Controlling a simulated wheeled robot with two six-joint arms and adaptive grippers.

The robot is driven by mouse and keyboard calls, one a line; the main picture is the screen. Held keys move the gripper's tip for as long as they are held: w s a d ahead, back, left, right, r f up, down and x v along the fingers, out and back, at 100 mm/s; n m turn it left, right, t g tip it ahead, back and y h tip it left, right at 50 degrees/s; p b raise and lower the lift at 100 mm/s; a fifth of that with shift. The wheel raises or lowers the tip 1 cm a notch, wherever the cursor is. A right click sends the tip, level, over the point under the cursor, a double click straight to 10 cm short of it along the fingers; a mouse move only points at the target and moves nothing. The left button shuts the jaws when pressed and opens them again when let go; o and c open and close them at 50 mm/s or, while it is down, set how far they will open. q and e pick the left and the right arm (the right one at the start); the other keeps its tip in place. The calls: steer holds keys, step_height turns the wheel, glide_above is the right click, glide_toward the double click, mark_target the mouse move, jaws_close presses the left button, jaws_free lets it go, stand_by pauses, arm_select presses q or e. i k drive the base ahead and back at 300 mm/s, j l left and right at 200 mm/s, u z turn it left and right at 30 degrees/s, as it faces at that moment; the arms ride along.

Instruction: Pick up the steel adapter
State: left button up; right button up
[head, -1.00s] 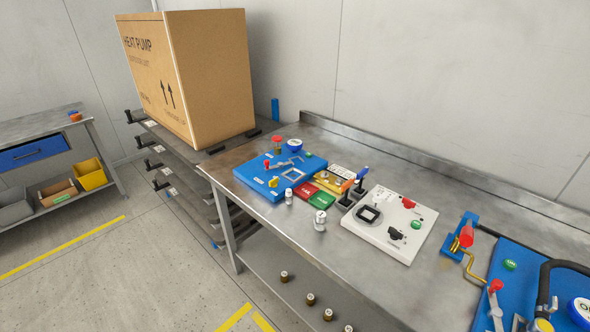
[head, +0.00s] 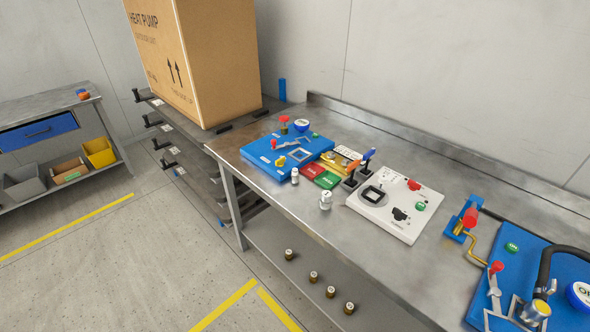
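Two small silver metal cylinders stand upright on the steel bench in the head view. The larger silver cylinder (head: 325,200) is in front of the white panel, left of it. The smaller silver cylinder (head: 294,176) is by the front right corner of the left blue board. Both look like steel fittings with pale tops. I cannot tell from their size here which one is the steel adapter. Neither of my grippers shows in the view.
The steel bench (head: 286,217) carries a blue board (head: 254,153), a white panel (head: 372,212), red and green cards, and a blue test board (head: 528,263) with valves and a hose. Several brass fittings (head: 313,277) stand on the lower shelf. A heat pump carton (head: 215,70) stands behind left.

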mark_target(294, 176)
steer(key=i+j, duration=0.2)
steer(key=j, duration=0.15)
steer(key=i+j+z, duration=0.15)
steer(key=j, duration=0.15)
steer(key=i+j, duration=0.15)
steer(key=j, duration=0.2)
steer(key=i+j+z, duration=0.1)
steer(key=j, duration=0.25)
steer(key=i+j+z, duration=0.1)
steer(key=i+j, duration=0.15)
steer(key=j, duration=0.15)
